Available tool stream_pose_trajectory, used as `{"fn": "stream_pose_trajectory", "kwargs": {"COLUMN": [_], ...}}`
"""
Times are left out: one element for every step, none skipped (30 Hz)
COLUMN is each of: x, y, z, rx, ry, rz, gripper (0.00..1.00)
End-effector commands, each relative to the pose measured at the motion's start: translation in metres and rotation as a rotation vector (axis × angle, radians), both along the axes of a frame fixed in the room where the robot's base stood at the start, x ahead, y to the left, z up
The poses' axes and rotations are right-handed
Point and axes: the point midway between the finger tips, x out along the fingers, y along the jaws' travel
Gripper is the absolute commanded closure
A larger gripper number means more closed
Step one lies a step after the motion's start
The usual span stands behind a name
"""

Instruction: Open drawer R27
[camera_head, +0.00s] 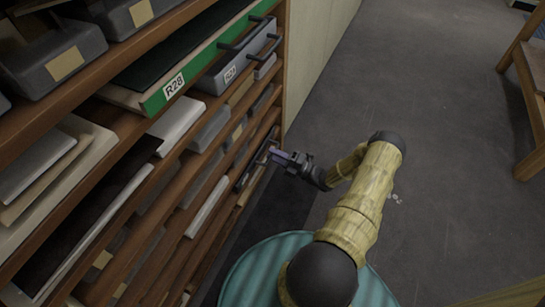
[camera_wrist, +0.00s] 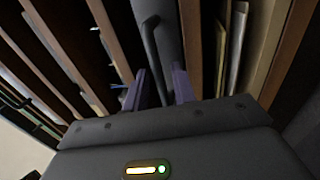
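The grey drawer (camera_head: 210,84) with a small label that appears to read R27 (camera_head: 230,75) is in the upper part of the rack in the head view. Its dark bar handle (camera_head: 266,51) is at its right end. My gripper (camera_head: 274,154) is well below that label in the picture, beside a dark drawer front (camera_head: 243,181) lower in the rack. In the wrist view my purple fingers (camera_wrist: 161,90) stand apart on either side of a dark bar handle (camera_wrist: 152,45) on a grey front. Whether they touch it I cannot tell. No label shows there.
A green-fronted drawer labelled R28 (camera_head: 173,86) sits directly left of R27. The wooden rack (camera_head: 140,125) holds several other trays. Open grey floor (camera_head: 440,110) lies to the right, with a wooden table or bench (camera_head: 530,80) at the far right.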

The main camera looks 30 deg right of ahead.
Motion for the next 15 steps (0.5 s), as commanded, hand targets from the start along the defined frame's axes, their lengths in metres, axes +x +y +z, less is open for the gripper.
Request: {"fn": "stream_pose_trajectory", "kwargs": {"x": [0.0039,0.0054,0.0068,0.0075,0.0079,0.0082,0.0083,0.0083,0.0082,0.0081,0.0081,0.0081,0.0080,0.0080,0.0080], "y": [0.0036,0.0048,0.0059,0.0064,0.0067,0.0068,0.0068,0.0067,0.0067,0.0066,0.0066,0.0067,0.0066,0.0066,0.0066], "z": [-0.0004,0.0002,0.0008,0.0012,0.0016,0.0019,0.0020,0.0021,0.0022,0.0023,0.0023,0.0023,0.0023,0.0022,0.0022], "rx": [0.000,0.000,-0.001,-0.001,-0.001,-0.001,0.000,0.000,0.000,0.000,0.000,0.000,0.000,0.000,0.000], "ry": [0.000,0.000,0.001,0.001,0.001,0.001,0.001,0.001,0.001,0.001,0.001,0.001,0.001,0.001,0.001], "rz": [0.003,0.003,0.002,0.002,0.001,0.001,0.000,0.000,0.000,0.000,0.000,0.000,0.001,0.000,0.001], "gripper": [0.74,0.74,0.74,0.74,0.74,0.74,0.74,0.74,0.74,0.74,0.74,0.76,0.81,0.87,0.95]}}
